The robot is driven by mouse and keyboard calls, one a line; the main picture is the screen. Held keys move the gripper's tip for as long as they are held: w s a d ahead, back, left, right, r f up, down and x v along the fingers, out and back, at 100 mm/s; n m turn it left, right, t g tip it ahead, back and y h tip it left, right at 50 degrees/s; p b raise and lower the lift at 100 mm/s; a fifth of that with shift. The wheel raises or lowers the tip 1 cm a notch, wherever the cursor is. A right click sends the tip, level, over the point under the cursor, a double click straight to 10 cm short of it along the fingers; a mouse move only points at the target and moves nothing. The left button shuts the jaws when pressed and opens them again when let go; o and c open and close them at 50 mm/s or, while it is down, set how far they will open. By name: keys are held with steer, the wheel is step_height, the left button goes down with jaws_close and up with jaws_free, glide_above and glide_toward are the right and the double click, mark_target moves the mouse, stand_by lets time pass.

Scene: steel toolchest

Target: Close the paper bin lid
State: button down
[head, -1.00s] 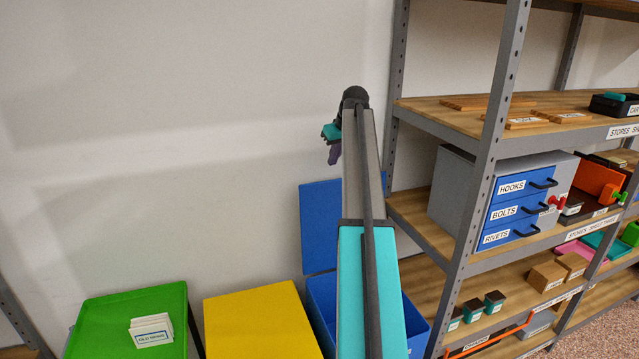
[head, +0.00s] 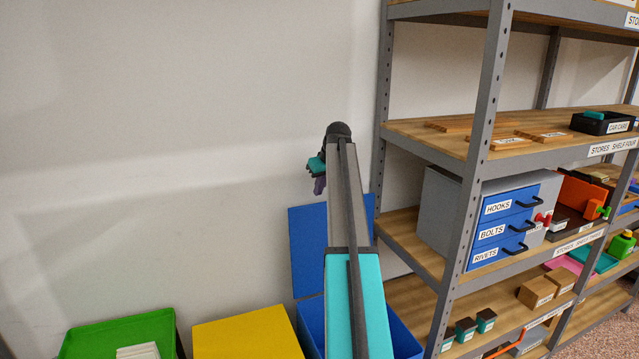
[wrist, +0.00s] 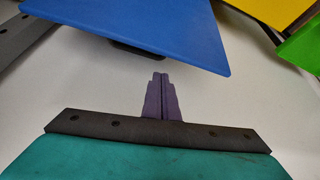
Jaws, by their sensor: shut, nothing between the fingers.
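The blue bin (head: 312,322) stands at the lower middle of the head view, partly hidden behind my arm. Its blue lid (head: 305,250) stands upright and open against the wall. In the wrist view the lid (wrist: 150,30) is a large blue panel just beyond my fingers, with a dark piece under its edge. My gripper (wrist: 158,78) is shut and empty, its purple fingers together and apart from the lid's edge. In the head view my gripper (head: 318,185) is small, above the lid near the wall. No paper label shows on the blue bin.
A yellow-lidded bin (head: 245,335) and a green-lidded bin (head: 120,335) with a white stack (head: 138,351) on top stand left of the blue bin. A steel shelf rack (head: 478,120) stands close on the right. The wall (head: 150,150) is bare.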

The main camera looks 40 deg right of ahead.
steer(key=shift+p+x, duration=0.85)
steer(key=shift+x, duration=2.2)
steer(key=shift+s+a, duration=0.15)
steer(key=shift+a, duration=0.05)
